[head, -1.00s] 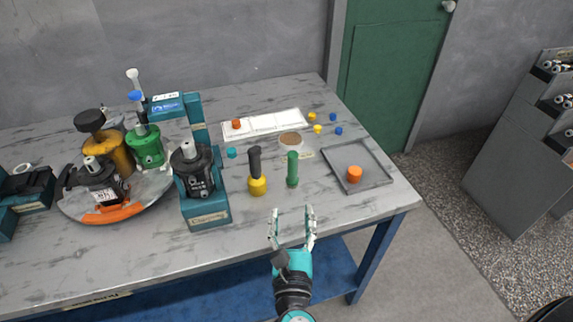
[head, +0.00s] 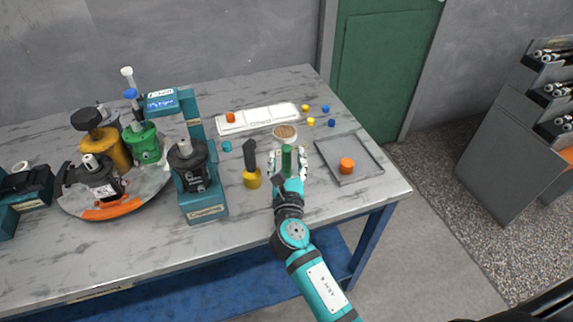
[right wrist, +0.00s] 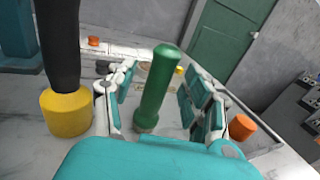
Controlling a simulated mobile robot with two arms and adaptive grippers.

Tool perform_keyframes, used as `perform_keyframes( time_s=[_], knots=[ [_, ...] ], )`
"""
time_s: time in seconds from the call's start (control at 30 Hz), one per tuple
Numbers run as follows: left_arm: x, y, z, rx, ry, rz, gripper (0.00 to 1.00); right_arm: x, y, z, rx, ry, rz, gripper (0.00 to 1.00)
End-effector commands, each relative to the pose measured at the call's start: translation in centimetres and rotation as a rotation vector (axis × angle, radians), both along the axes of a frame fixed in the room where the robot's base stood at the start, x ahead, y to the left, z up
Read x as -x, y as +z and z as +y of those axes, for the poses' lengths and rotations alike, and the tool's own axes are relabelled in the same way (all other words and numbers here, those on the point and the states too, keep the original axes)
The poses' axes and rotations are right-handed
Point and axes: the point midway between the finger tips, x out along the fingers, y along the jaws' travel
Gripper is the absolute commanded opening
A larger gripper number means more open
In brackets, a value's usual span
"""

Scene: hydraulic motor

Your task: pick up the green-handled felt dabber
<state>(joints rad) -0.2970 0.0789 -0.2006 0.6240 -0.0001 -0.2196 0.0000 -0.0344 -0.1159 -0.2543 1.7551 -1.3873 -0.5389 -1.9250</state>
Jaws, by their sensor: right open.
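The green-handled felt dabber (head: 286,158) stands upright on the table, right of a yellow-based tool with a black handle (head: 251,178). My right gripper (head: 288,162) is open, with its fingers on either side of the dabber. In the right wrist view the green handle (right wrist: 158,85) stands between the two open fingers (right wrist: 155,100), with a visible gap to the right finger. The dabber's lower end is partly hidden by my gripper in the head view. My left gripper is not in view.
The yellow-based tool (right wrist: 68,110) stands close to the left finger. A grey tray (head: 368,171) with an orange piece (head: 346,165) lies to the right. A round brown-topped dish (head: 285,131) sits just behind the dabber. A teal stand (head: 205,207) is on the left.

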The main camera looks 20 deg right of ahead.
Motion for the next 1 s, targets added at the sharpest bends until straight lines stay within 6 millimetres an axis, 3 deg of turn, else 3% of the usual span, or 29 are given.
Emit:
perform_keyframes(
  time_s=[0.13, 0.37, 0.77, 1.0],
  knots=[
    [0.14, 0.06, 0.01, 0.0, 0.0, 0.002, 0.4, -1.32, 0.03, -0.3, -0.001, 0.002, -0.001, 0.52],
    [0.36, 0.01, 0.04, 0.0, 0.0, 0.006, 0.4, -1.41, -0.03, -0.34, -0.001, 0.002, 0.0, 0.52],
    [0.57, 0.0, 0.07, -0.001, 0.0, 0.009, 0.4, -1.37, -0.04, -0.33, -0.001, 0.001, 0.0, 0.01],
    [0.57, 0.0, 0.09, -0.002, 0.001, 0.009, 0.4, -1.37, -0.04, -0.33, -0.001, 0.001, 0.0, 0.0]
  ],
)
